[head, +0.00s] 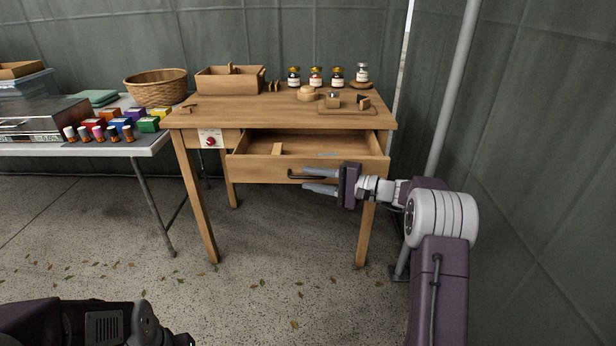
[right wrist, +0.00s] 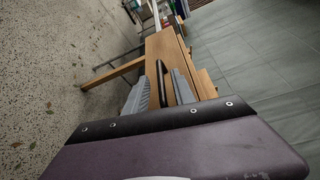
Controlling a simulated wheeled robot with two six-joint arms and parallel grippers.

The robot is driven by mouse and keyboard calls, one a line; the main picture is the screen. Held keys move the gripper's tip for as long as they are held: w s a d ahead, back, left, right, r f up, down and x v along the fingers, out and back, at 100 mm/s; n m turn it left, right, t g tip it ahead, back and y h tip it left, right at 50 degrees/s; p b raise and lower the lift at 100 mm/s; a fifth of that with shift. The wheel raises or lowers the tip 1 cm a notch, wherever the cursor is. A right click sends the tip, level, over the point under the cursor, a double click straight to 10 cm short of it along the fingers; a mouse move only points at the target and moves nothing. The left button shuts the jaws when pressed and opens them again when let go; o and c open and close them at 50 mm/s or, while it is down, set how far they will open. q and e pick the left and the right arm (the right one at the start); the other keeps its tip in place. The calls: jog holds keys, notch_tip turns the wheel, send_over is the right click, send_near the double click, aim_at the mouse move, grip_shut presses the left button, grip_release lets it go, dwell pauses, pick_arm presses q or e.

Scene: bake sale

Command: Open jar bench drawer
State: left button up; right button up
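The wooden bench (head: 210,120) stands ahead, and its wide drawer (head: 255,170) is pulled out, with the inside showing in the head view. The drawer has a dark bar handle (head: 292,175) on its front. My right gripper (head: 305,181) is at the handle, its two grey fingers apart. In the right wrist view the dark handle (right wrist: 161,82) shows between the spread fingers, with a visible gap. Whether a finger touches it is unclear. My left gripper is not in view; only part of my left arm shows at the bottom left.
Several small jars (head: 316,76), a wooden box (head: 229,83) and a basket (head: 157,88) stand on the tops. A grey table (head: 150,145) with coloured boxes is at left. A tent pole (head: 450,85) and canvas wall are close at right. The floor in front is clear.

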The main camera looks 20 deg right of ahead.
jog(key=p+v, duration=0.2)
jog(key=v, duration=0.5)
jog(key=shift+s+d+p, duration=0.25)
jog(key=shift+d+p, duration=0.05)
jog(key=shift+p, duration=0.05)
jog(key=shift+r, duration=0.1)
